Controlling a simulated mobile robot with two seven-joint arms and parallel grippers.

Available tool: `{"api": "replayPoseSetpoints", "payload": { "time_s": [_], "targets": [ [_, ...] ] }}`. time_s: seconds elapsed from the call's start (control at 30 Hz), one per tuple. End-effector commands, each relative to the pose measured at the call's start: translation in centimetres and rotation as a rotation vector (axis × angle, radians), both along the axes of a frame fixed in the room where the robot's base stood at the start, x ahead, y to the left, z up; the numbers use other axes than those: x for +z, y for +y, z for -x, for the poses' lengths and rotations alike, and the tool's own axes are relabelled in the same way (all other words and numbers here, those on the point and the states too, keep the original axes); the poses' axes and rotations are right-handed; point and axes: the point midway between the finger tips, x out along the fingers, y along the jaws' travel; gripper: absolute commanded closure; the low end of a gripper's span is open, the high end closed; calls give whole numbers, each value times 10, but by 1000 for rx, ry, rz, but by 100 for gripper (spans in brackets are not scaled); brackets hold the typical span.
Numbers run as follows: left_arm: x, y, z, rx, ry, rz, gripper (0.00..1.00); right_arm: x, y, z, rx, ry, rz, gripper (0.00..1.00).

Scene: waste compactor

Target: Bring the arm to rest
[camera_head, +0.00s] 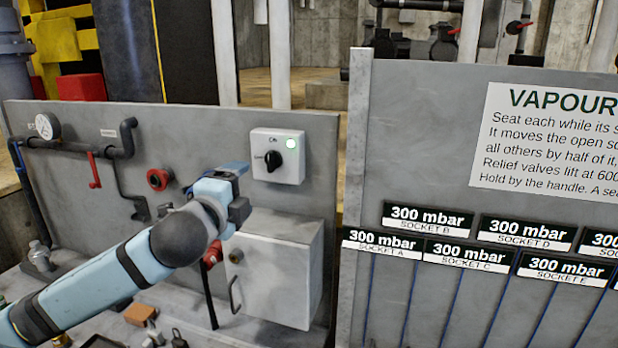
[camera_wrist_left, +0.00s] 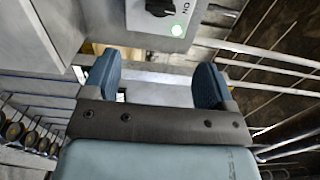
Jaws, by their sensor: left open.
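My left arm comes in from the left in the head view. Its gripper (camera_head: 238,178) is raised in front of the grey panel, just left of and below a switch box (camera_head: 290,170) with a black rotary knob and a lit green lamp. In the left wrist view the two blue fingers of the left gripper (camera_wrist_left: 153,85) stand wide apart with nothing between them. The switch box (camera_wrist_left: 150,22) is beyond the fingertips at the top of that view, apart from them. My right gripper is in neither view.
A grey cabinet (camera_head: 290,270) with a handle stands below the gripper. A red lever (camera_head: 93,170), dark pipes, a gauge (camera_head: 47,126) and a red-ringed fitting (camera_head: 159,179) are on the panel at left. A signed board (camera_head: 420,130) with 300 mbar socket labels stands at right.

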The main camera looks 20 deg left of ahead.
Motion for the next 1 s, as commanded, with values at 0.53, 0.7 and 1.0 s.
{"api": "replayPoseSetpoints", "payload": {
  "time_s": [0.53,0.7,1.0],
  "targets": [
    [-175,-51,6,-124,253,435,21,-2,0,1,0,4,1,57],
    [-264,-74,36,-122,371,686,21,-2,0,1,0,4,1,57],
    [-407,-107,130,1,540,1134,21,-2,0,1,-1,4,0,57]
  ]
}}
